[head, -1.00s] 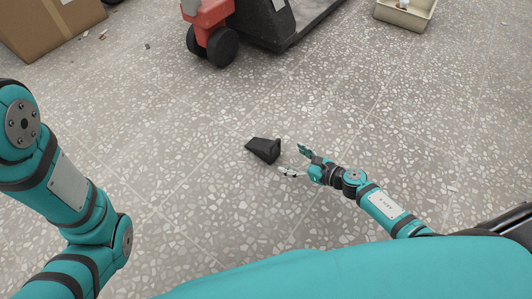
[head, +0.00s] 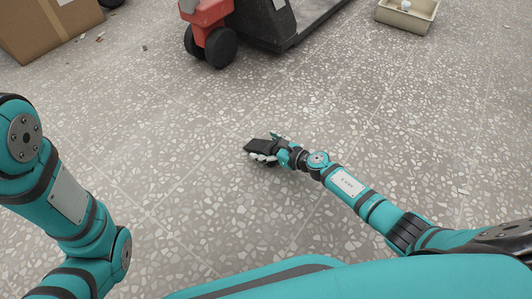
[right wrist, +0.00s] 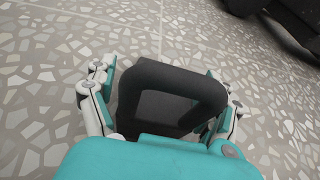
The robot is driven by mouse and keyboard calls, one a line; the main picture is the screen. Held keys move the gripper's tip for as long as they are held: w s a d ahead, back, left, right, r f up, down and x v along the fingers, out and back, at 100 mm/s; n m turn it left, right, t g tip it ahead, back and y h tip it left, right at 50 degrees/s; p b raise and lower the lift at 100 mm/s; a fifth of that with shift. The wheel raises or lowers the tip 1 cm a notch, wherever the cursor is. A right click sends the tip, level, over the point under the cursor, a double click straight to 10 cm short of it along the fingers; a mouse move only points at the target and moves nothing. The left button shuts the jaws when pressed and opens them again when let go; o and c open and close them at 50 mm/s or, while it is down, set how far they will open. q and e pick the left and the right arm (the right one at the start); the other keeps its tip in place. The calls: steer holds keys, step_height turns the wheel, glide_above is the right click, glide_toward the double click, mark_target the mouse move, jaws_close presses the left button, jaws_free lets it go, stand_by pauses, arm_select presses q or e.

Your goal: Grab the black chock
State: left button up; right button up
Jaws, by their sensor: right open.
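The black chock (head: 258,146) lies on the speckled floor near the middle of the head view. In the right wrist view the chock (right wrist: 175,75) shows its thick handle-like loop close to the camera. My right gripper (head: 267,147) is at the chock, with its fingers on either side of it. In the right wrist view the right gripper (right wrist: 165,100) is open, one finger to the left and one to the right of the chock. Contact with the fingers cannot be told. My left gripper is out of view; only my left arm shows.
A red and black pallet truck (head: 213,35) stands at the top, beyond the chock. A beige tray (head: 408,18) is at the top right. A cardboard box (head: 45,30) is at the top left. The floor around the chock is clear.

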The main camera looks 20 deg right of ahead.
steer(key=c, duration=1.6)
steer(key=shift+r, duration=0.1)
steer(key=shift+r, duration=0.15)
